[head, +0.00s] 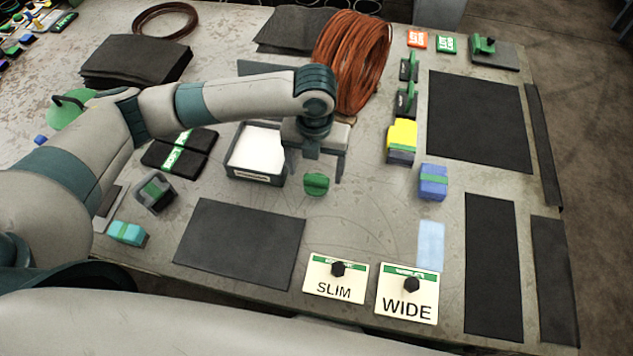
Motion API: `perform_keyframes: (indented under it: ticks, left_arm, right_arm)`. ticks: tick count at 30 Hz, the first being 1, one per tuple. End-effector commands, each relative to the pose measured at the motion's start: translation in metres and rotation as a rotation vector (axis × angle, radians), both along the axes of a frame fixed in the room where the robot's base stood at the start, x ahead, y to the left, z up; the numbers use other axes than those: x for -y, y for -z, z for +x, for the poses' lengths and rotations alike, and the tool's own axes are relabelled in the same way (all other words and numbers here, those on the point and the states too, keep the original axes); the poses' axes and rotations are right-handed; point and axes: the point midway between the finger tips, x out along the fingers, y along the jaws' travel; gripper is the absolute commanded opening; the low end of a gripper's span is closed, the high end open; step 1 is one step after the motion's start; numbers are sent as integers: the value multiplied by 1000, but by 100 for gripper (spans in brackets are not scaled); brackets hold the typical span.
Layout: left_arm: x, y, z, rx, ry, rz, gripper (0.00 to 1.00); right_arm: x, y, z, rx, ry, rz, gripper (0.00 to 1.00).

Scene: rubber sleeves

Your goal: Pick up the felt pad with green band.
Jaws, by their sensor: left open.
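My left gripper (315,172) points down over the middle of the table, its two fingers apart. A small rounded green piece (316,185) shows just below and between the fingers; I cannot tell whether they touch it. Several things carry a green band: a blue block (433,190) to the right of the gripper, a teal block (118,233) at the lower left, and black flat packs (192,155) left of the white-filled tray. I cannot tell from their surfaces which one is the felt pad. My right gripper is out of view.
The tray (255,179) stands just left of the gripper. A copper-coloured coil (352,62) stands behind it. A yellow-topped block (401,137) is to the right. SLIM (335,288) and WIDE (407,309) signs stand in front. Black sheets (240,243) lie around; bare table lies between.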

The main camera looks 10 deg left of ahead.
Motion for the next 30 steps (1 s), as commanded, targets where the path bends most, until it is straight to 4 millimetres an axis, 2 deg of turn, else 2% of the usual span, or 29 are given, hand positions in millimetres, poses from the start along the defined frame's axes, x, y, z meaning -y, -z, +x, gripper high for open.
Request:
perform_keyframes:
  ticks: [7,13,28,29,30]
  left_arm:
    - [2,24,0,-4,-1,1,75]
    - [2,45,1,-2,0,1,75]
    - [2,49,1,0,1,0,75]
    - [2,49,1,0,1,0,73]
    - [3,49,1,0,1,0,63]
  right_arm:
    - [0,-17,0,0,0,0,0]
    - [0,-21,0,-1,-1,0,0]
    - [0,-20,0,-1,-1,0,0]
    - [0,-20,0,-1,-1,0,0]
    - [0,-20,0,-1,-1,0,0]
